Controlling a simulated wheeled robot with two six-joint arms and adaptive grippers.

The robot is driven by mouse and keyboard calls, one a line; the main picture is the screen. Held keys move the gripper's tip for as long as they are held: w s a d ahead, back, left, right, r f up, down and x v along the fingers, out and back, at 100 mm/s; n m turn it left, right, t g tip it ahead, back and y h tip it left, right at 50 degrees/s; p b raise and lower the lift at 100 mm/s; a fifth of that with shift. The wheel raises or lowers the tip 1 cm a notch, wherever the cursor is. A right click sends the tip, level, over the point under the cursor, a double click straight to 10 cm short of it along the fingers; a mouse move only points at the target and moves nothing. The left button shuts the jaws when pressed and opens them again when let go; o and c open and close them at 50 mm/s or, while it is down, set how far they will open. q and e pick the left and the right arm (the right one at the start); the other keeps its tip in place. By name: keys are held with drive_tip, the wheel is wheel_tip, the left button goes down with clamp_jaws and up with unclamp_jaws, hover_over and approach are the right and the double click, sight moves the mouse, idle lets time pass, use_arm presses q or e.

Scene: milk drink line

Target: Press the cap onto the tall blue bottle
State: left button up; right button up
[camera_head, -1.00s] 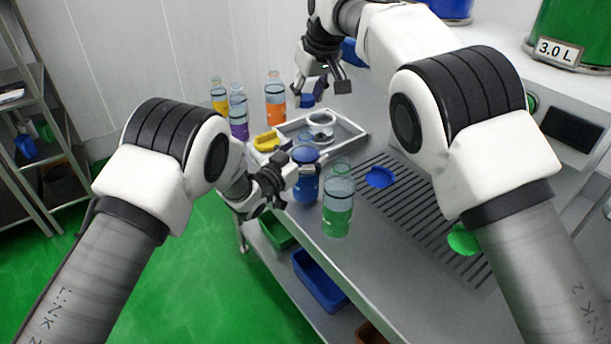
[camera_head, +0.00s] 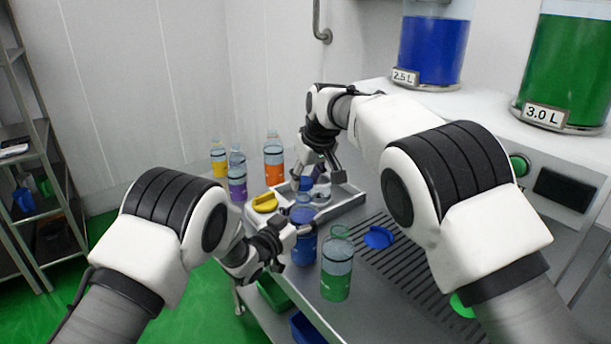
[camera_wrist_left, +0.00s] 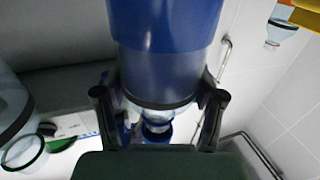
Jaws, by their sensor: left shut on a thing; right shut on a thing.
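The tall blue bottle (camera_head: 302,250) stands upright at the near left edge of the counter. It also shows upside down in the left wrist view (camera_wrist_left: 165,35), between the two fingers. My left gripper (camera_head: 293,240) is shut on the blue bottle from the left side. My right gripper (camera_head: 318,164) points down above and slightly behind the bottle, shut on a blue cap (camera_head: 305,184). The cap appears close above the bottle's open neck; whether they touch cannot be told. The fingers partly hide the cap.
A green bottle (camera_head: 336,272) stands just right of the blue one. Behind are a grey tray (camera_head: 346,204), a yellow cap (camera_head: 265,203), and purple (camera_head: 237,185), orange (camera_head: 274,165) and yellow (camera_head: 219,162) bottles. Another blue cap (camera_head: 378,238) lies on the slotted grate.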

idle(0.4)
drive_tip(key=shift+f, duration=0.9)
drive_tip(key=shift+f, duration=0.6)
drive_tip(key=o, duration=0.8)
use_arm(q)
drive_tip(key=o, duration=1.8)
drive_tip(key=shift+c, duration=0.2)
use_arm(e)
drive_tip(key=v, duration=1.2)
